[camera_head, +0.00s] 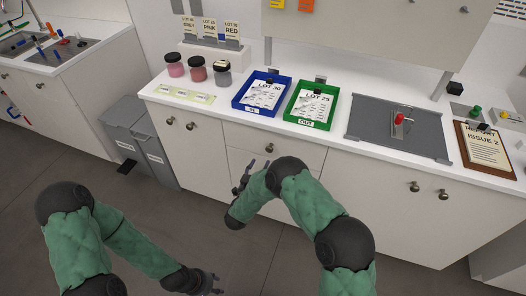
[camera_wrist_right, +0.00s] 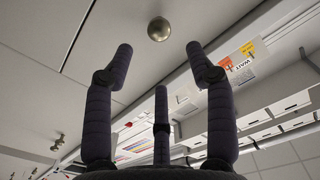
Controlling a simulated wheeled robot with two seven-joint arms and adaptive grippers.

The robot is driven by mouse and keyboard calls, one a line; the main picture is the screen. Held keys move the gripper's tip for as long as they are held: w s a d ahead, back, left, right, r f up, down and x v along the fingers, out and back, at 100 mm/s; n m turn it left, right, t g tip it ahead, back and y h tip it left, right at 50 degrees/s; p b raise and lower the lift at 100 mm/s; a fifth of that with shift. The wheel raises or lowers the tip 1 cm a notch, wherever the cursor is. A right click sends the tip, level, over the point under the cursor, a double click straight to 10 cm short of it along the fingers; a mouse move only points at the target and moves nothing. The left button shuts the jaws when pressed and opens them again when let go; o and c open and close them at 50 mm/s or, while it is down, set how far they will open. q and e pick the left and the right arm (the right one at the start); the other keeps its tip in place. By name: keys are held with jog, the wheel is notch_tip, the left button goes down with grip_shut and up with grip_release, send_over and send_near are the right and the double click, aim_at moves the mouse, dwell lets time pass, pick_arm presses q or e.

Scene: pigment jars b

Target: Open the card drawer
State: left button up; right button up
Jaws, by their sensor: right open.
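A pale drawer front (camera_head: 290,146) sits below the blue and green trays, flush with the cabinet. I cannot read a label marking it as the card drawer. My right gripper (camera_head: 246,176) is in front of the cabinet, low and left of this front. It is open and empty. In the right wrist view a round metal knob (camera_wrist_right: 158,28) shows on a pale front, beyond the spread fingertips (camera_wrist_right: 158,50) and apart from them. My left gripper (camera_head: 213,282) hangs low over the floor, away from the cabinet; its jaw opening is too small to judge.
The counter holds a blue tray (camera_head: 236,104), a green tray (camera_head: 289,117), several jars (camera_head: 197,70), a grey mat (camera_head: 375,143) and a clipboard (camera_head: 486,149). Grey bins (camera_head: 140,140) stand left of the cabinet. The floor (camera_head: 160,215) in front is clear.

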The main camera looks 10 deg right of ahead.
aim_at(269, 151)
jog(key=b+x, duration=0.3)
jog(key=x, duration=0.7)
jog(key=shift+w+d, duration=0.3)
grip_shut()
